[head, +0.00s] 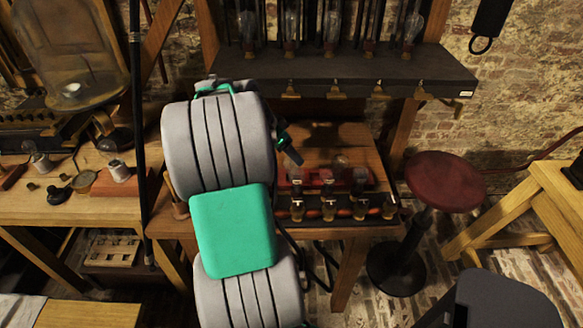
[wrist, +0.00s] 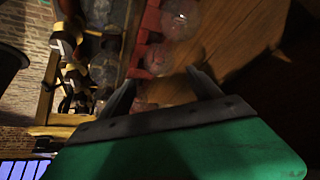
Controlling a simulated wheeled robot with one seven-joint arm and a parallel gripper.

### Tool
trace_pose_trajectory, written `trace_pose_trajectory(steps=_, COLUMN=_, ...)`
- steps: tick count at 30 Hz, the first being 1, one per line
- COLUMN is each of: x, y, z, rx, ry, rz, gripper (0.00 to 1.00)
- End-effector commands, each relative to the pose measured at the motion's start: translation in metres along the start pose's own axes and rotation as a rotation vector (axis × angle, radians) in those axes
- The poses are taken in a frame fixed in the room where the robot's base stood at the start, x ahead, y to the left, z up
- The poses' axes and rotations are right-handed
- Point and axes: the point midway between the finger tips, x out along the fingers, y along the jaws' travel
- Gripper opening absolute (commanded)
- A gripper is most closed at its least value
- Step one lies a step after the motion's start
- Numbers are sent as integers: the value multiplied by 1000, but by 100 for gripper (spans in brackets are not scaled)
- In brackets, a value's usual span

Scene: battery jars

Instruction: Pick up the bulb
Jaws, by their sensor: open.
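Several clear glass bulbs stand in a red holder (head: 311,181) on the small wooden table; one bulb (head: 340,162) shows near its middle. My gripper (head: 292,154) is mostly hidden behind my arm in the head view, with its dark end just left of the bulbs. In the wrist view, my gripper (wrist: 160,76) is open, its two dark fingers apart. A round bulb (wrist: 158,60) lies in line with the gap, just beyond the fingertips. A larger-looking bulb (wrist: 180,18) is farther up by the red holder (wrist: 142,42). I cannot tell whether the fingers touch any glass.
Bottle-like jars with brass-coloured parts (head: 330,207) line the table's front edge. A dark shelf (head: 340,75) with more bulbs hangs above the back. A red round stool (head: 445,180) stands right. The wooden tabletop (head: 345,138) behind the holder has bare room.

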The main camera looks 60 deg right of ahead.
Motion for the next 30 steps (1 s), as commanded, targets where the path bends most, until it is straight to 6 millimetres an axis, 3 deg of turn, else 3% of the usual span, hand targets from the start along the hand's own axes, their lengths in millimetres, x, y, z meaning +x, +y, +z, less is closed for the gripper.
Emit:
trace_pose_trajectory(steps=6, x=33, y=-1, z=2, rx=-3, ry=-2, rz=1, gripper=73)
trace_pose_trajectory(steps=13, x=36, y=-2, z=2, rx=-4, ry=-1, rz=-2, gripper=73)
trace_pose_trajectory(steps=30, x=35, y=-2, z=2, rx=-5, ry=-1, rz=-2, gripper=27)
